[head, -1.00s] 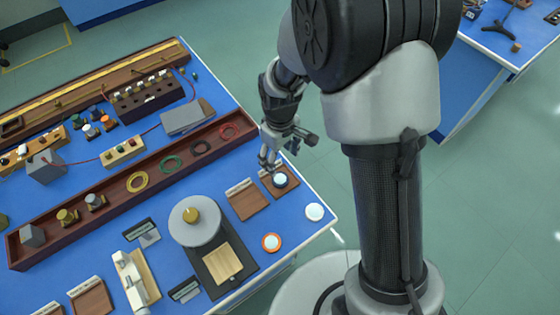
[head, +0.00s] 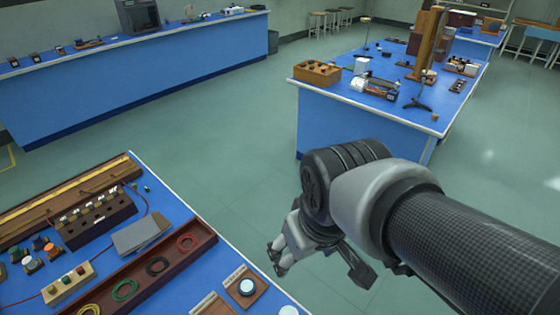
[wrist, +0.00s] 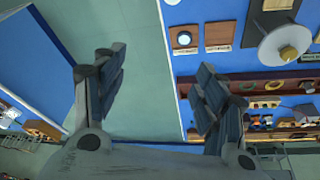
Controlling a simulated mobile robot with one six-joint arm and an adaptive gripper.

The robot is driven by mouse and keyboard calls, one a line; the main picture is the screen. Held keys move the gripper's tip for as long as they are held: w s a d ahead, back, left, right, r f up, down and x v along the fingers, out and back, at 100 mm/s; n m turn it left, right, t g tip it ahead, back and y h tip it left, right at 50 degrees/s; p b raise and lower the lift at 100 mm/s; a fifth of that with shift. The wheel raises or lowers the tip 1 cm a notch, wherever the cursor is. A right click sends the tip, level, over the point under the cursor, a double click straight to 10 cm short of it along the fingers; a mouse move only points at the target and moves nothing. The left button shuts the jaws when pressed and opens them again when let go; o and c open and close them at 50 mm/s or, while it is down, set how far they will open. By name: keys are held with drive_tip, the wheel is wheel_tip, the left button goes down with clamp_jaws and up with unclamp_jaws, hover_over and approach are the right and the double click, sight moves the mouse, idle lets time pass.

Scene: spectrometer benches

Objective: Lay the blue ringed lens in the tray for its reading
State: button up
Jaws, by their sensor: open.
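A pale round lens with a dark, bluish ring (head: 247,287) lies in a small brown tray (head: 262,279) near the bench edge. In the wrist view the lens (wrist: 184,39) also sits inside its tray (wrist: 177,50). Its exact ring colour is hard to tell. My gripper (head: 276,262) is open and empty, above the aisle floor and apart from the tray. In the wrist view my open fingers (wrist: 160,85) have nothing between them but floor and the bench edge.
A second brown tray (head: 207,304) stands beside the first. Another pale lens (head: 288,311) is cut by the lower picture edge. A long brown rack (head: 205,238) with coloured rings is behind. A blue bench (head: 360,125) stands across the aisle, where the floor is clear.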

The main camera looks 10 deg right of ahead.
drive_tip(key=s+d+r+m+t, duration=0.1)
drive_tip(key=s+d+m, duration=0.1)
drive_tip(key=s, duration=0.4)
drive_tip(key=shift+r, duration=0.25)
idle(0.9)
